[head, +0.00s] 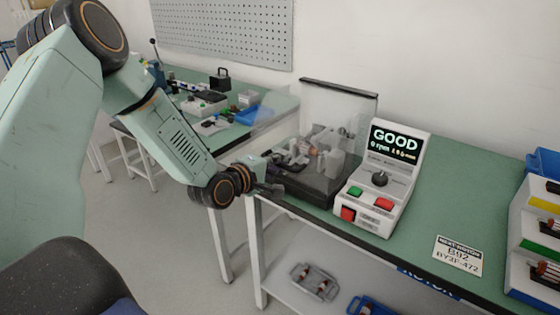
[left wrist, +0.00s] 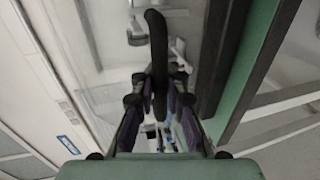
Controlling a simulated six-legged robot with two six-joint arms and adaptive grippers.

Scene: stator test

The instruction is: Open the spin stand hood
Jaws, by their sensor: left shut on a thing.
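The spin stand (head: 316,183) has a dark base and stands at the left end of the green bench. Its clear hood (head: 338,104) shows as see-through panes, with a dark-edged pane upright at the back. Fainter see-through surfaces reach left of it; the hood's exact angle is hard to tell. My left gripper (head: 274,178) is at the stand's left front side. In the left wrist view it (left wrist: 158,90) is shut on a black bar-like handle (left wrist: 157,45), which runs between its fingers. Parts inside the stand are blurred by the panes. My right gripper is out of view.
The control box (head: 377,190) with a "GOOD" display, knob and buttons stands right of the stand. A label card (head: 458,256) lies on the bench (head: 440,185). A coloured rack (head: 533,230) is at the far right. Another bench (head: 190,75) with tools stands behind left.

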